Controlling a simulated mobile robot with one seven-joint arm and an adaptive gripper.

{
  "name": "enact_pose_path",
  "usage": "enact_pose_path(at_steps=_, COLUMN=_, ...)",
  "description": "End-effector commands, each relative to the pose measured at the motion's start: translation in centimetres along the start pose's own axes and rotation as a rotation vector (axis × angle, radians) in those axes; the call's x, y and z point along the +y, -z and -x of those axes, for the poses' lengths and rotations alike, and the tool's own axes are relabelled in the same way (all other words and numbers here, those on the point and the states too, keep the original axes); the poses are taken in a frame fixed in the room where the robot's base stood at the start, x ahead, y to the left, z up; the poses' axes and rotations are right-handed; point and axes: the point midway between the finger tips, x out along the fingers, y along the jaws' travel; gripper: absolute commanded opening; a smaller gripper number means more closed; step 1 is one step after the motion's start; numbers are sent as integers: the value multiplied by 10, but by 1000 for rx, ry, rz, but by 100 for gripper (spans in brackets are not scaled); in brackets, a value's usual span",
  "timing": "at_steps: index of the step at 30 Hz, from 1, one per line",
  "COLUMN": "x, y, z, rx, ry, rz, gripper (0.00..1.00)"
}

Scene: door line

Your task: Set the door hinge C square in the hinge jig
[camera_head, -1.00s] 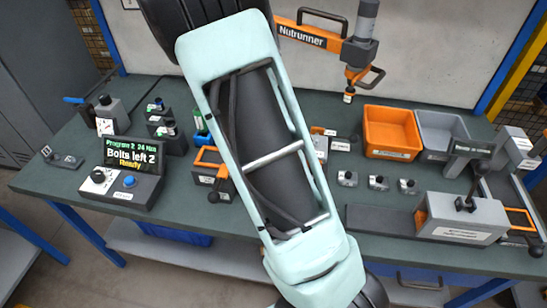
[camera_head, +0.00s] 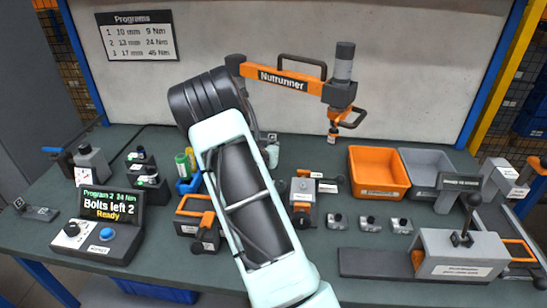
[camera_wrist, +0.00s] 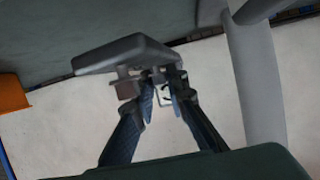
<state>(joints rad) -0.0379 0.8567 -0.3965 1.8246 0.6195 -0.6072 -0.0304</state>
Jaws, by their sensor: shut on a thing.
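In the wrist view my gripper (camera_wrist: 161,88) is shut on a grey metal part with a flat plate (camera_wrist: 122,54) and small lugs. I take it for the door hinge; no letter on it is readable. The plate looks tilted in that view. In the head view my arm hides most of the gripper, and I cannot clearly make out the held part. A grey fixture with an orange part (camera_head: 303,196) and labels stands right of my arm. An orange-framed fixture (camera_head: 194,212) stands left of it. I cannot read which is the hinge jig.
Three small labelled grey blocks (camera_head: 369,222) stand in a row before an orange bin (camera_head: 378,172) and a grey bin (camera_head: 427,170). The Nutrunner arm (camera_head: 290,78) hangs above the bench. A control box (camera_head: 98,232) reads "Bolts left 2". A larger grey fixture (camera_head: 460,252) stands front right.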

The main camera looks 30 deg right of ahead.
Motion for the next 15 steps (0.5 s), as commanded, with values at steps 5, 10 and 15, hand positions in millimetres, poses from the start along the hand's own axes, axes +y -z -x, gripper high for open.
enact_pose_path(at_steps=5, x=2, y=-5, z=-14, rx=5, ry=1, rz=-2, gripper=0)
enact_pose_path(at_steps=10, x=5, y=-13, z=-28, rx=4, ry=-1, rz=-1, gripper=0)
enact_pose_path(at_steps=15, x=4, y=-34, z=-36, rx=3, ry=0, rz=-1, gripper=0)
